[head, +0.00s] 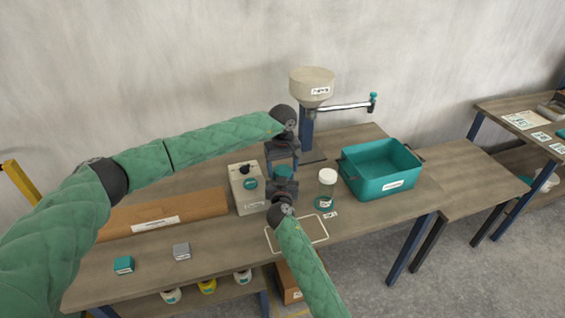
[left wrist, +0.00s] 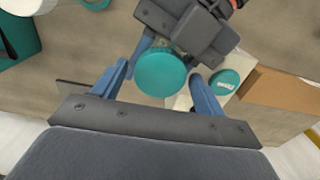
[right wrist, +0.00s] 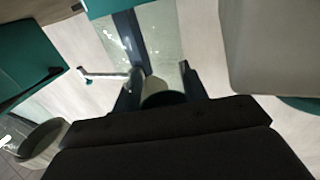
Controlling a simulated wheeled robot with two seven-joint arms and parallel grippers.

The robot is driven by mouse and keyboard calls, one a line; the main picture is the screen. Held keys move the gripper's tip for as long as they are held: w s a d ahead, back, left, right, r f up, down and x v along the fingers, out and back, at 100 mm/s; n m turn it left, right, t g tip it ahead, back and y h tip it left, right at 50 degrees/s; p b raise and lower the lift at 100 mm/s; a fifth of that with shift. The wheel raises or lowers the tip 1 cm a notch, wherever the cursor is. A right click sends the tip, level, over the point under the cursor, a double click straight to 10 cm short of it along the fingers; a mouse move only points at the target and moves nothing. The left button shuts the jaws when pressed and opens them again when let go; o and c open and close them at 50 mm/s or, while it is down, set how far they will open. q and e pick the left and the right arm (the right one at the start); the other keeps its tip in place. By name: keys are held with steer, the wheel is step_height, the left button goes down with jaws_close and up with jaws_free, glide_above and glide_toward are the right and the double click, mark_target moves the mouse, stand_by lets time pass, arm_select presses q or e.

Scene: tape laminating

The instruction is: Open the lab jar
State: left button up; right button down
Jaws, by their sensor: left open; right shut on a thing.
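The lab jar has a round teal lid (head: 284,171), which shows from above in the left wrist view (left wrist: 161,73). My right gripper (head: 283,188) is shut on the jar's body from the front and holds it upright; its arm hides most of the body. In the right wrist view the jar (right wrist: 163,98) is a dark shape between the fingers. My left gripper (head: 284,162) points down over the jar and is open. Its fingers stand on either side of the lid, with visible gaps in the left wrist view.
A beige box with a teal disc (head: 246,187) stands close left of the jar. A clear container with a white lid (head: 327,180) and a teal bin (head: 380,170) stand to the right. A beige hopper on a post (head: 312,86) is behind.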

arm_select(q)
steer(key=c, duration=1)
steer(key=n, duration=0.3)
steer(key=o, duration=1.1)
steer(key=shift+c, duration=0.2)
